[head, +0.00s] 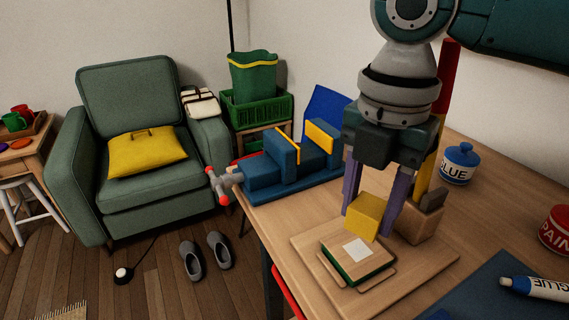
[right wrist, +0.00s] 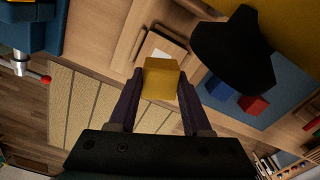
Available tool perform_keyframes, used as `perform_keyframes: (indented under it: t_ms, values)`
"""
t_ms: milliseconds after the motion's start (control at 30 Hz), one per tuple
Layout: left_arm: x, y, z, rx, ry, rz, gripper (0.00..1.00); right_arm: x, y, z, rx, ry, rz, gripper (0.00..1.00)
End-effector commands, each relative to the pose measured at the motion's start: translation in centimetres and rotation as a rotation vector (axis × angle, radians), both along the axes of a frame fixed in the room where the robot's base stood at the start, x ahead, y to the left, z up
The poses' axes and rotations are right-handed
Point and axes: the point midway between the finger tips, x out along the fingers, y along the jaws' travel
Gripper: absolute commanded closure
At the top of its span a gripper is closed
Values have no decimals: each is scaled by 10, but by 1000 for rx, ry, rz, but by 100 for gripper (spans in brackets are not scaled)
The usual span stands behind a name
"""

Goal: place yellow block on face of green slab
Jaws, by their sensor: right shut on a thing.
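The yellow block (head: 365,214) is held between the purple fingers of my right gripper (head: 369,220), which is shut on it. It also shows between the fingertips in the right wrist view (right wrist: 160,85). The green slab (head: 339,268) lies on a wooden board, with a green edge, a light wooden upper face and a white square (head: 356,249) on that face. The block is just behind the white square in the head view and looks above the board; the exact gap cannot be told. In the right wrist view the block partly covers the slab. My left gripper is not in view.
The wooden board (head: 305,245) sits on the workbench. A blue vise (head: 285,165) stands at the left, a wooden block (head: 418,222) right behind the gripper. A glue jar (head: 459,163), a paint can (head: 556,230) and a glue tube (head: 535,288) are to the right.

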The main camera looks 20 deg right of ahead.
Motion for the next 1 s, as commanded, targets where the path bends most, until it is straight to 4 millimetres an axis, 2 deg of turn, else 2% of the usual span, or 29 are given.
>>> perform_keyframes:
  t_ms: [300,733,767,1000]
  values:
    - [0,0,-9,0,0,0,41,-1,0,-43,0,2,0,100]
    - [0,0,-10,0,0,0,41,0,0,-49,0,-1,1,100]
    - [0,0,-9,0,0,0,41,0,0,-49,0,-1,1,49]
    - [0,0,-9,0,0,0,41,0,0,-48,0,-1,1,22]
